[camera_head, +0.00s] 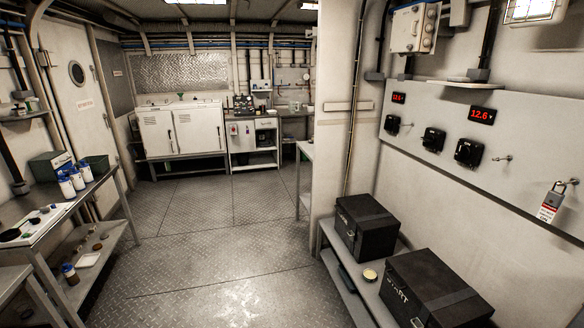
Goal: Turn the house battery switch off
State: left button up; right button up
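Three black rotary switches are on the light wall panel (540,160) at the right: a left one (392,124), a middle one (433,139) and a right one (468,152). Their labels and knob positions are too small to read, so I cannot tell which is the house battery switch. A red display (482,114) above the right one reads about 12.6; a smaller red display (399,98) is above the left one. Neither of my grippers is in view.
Two black battery boxes, a rear one (367,226) and a front one (437,288) marked START, sit on a low shelf below the panel. A cluttered bench (100,190) lines the left. The floor (215,220) between is clear.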

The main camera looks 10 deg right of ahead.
aim_at(388, 123)
jog(key=i+j+z, duration=0.25)
jog(key=i, duration=0.55)
jog(key=i+z, duration=0.3)
jog(key=z, duration=0.15)
jog(key=i+j+z, duration=0.25)
jog(key=z, duration=0.15)
jog(key=i+j+z, duration=0.25)
jog(key=z, duration=0.2)
jog(key=i+j+z, duration=0.2)
jog(key=z, duration=0.25)
jog(key=i+j+z, duration=0.1)
jog(key=j+z, duration=0.15)
jog(key=j, duration=0.2)
jog(key=i+j+z, duration=0.1)
jog(key=j+z, duration=0.2)
jog(key=j, duration=0.15)
